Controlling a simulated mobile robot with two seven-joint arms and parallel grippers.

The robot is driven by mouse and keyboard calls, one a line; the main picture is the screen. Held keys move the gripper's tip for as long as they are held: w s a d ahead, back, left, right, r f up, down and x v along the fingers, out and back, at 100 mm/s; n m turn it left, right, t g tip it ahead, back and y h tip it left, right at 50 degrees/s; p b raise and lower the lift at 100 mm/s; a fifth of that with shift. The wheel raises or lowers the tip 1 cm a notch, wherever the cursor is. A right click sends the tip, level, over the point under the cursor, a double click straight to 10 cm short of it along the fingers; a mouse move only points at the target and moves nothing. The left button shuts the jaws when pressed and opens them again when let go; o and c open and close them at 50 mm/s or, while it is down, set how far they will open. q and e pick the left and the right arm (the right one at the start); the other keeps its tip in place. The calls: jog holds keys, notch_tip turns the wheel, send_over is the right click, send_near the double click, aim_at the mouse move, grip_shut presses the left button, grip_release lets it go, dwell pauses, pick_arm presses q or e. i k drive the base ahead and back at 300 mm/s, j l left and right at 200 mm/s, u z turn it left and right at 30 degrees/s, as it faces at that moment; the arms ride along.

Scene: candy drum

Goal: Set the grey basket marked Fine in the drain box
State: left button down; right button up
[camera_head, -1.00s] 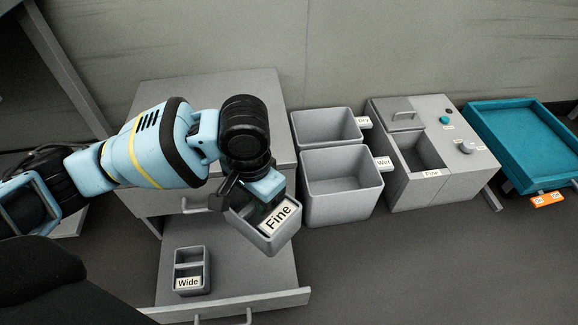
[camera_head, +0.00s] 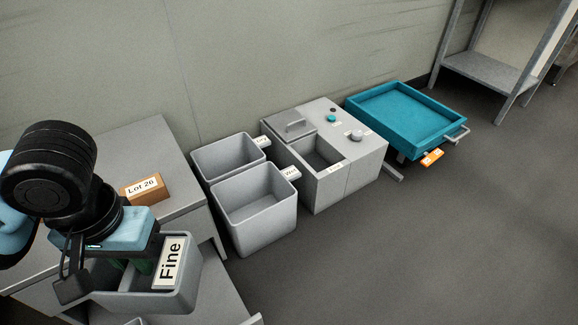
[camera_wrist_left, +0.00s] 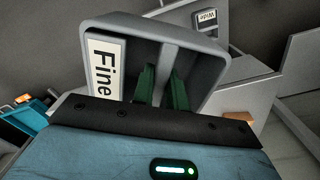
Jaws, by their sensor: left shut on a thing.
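The grey basket marked Fine (camera_head: 172,299) hangs at the lower left of the head view, tilted. It also fills the upper middle of the left wrist view (camera_wrist_left: 132,24). My left gripper (camera_head: 141,268) is shut on the basket's middle divider, its green fingers (camera_wrist_left: 162,88) on either side of it. A grey box with an open compartment (camera_head: 330,180), a handled lid and a knob stands right of centre, apart from the basket. Its front label is too small to read surely, so I cannot confirm that it is the drain box. My right gripper is out of view.
Two open grey bins, Dry (camera_head: 222,160) and Wet (camera_head: 262,215), stand between the basket and the grey box. A teal tray (camera_head: 405,152) is farther right. A brown Lot 26 block (camera_head: 145,191) sits on the cabinet. The Wide basket (camera_wrist_left: 207,20) shows in the wrist view.

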aim_at(315, 169)
jog(key=i+l, duration=2.2)
